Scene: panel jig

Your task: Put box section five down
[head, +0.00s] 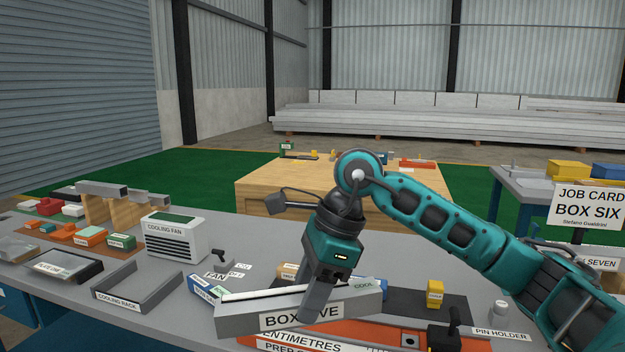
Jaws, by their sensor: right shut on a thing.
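Box section five (240,322) is a long grey bar at the front of the grey bench (190,284). Its label reads "BOX", with the following letters partly covered by my finger. My right gripper (318,300) comes down on it from above and is shut on it near its middle. The bar lies nearly level across the picture, above or on the rear of the orange jig (380,338) marked "CENTIMETRES". I cannot tell whether it touches the jig. My left gripper is not in view.
A cooling fan box (175,238), a cooling rack (135,288) and small coloured parts stand to the left. A yellow block (435,293), a black clamp (445,335) and a pin holder (500,320) are to the right. A job card (590,205) reads "BOX SIX".

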